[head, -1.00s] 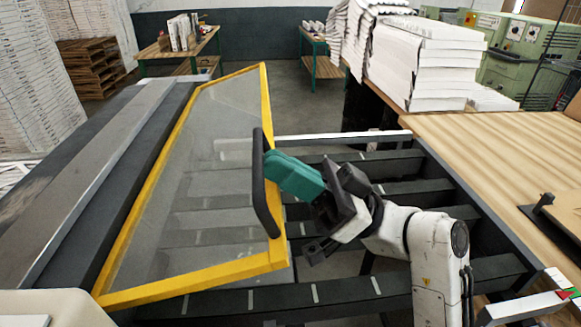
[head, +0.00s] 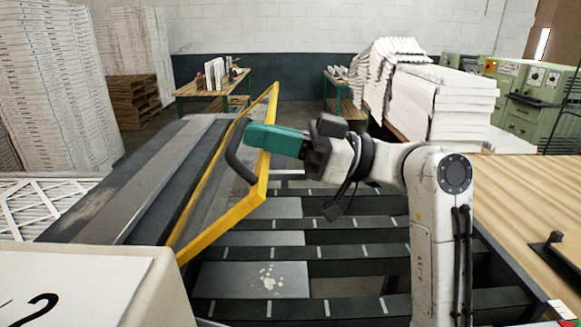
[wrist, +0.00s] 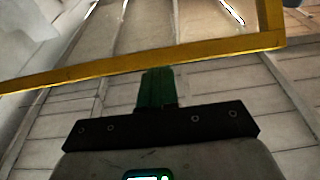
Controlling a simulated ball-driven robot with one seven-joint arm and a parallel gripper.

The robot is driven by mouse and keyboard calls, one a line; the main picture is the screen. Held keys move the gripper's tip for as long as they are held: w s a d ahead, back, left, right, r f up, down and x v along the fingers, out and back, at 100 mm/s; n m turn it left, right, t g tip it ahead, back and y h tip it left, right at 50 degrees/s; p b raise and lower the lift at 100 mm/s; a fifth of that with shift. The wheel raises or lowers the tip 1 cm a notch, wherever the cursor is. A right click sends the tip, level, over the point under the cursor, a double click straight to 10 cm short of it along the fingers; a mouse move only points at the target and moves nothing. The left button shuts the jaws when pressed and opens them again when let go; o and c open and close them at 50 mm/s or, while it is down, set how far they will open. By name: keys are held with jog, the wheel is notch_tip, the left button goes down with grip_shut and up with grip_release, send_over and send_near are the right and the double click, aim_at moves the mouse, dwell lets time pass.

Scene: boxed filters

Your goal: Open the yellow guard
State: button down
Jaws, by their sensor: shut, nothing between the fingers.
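The yellow guard (head: 262,178) is a clear panel in a yellow frame, hinged along its left side. In the head view it is tilted up steeply, seen nearly edge-on. A dark curved handle (head: 236,163) is on its frame. My gripper (head: 254,136) has green fingers, which are shut. Their tips are at the frame's edge by the upper end of the handle; whether they touch it I cannot tell. In the wrist view the yellow frame (wrist: 150,65) crosses just beyond the green fingers (wrist: 157,88).
Dark slatted bars (head: 345,262) of the machine bed lie open below the guard. A wooden table (head: 525,215) is at right, with stacks of white paper (head: 435,105) behind it. A white box (head: 85,285) fills the front left corner.

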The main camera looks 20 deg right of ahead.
jog(key=w+a+r, duration=0.2)
jog(key=a+r, duration=0.1)
jog(key=a, duration=0.3)
jog(key=w+a+r+h, duration=0.1)
jog(key=w+a+r, duration=0.1)
jog(key=a, duration=0.4)
jog(key=shift+a+r, duration=0.35)
jog(key=shift+r, duration=0.25)
jog(key=shift+a+r+g, duration=0.1)
jog(key=shift+r+g, duration=0.05)
jog(key=shift+g, duration=0.25)
